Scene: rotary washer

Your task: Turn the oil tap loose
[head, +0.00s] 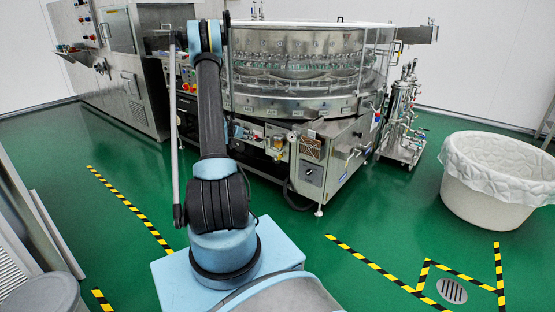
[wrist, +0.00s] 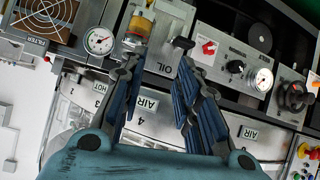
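In the wrist view my gripper (wrist: 160,68) is open, with its two blue-padded fingers apart and nothing held between them. The panel label OIL (wrist: 165,67) shows between the fingertips. A small dark handle (wrist: 182,42), which looks like the oil tap, sits just beyond the label, near the right fingertip. It appears apart from the fingers, though depth is hard to judge. In the head view my arm hides most of my gripper, and I cannot make out the tap there.
An amber-and-clear cup (wrist: 137,28) and a pressure gauge (wrist: 100,41) lie left of the tap. A red knob (wrist: 209,48) and another gauge (wrist: 263,79) lie right. The washer (head: 300,75) stands ahead. A white lined tub (head: 495,185) is at right; green floor is clear between.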

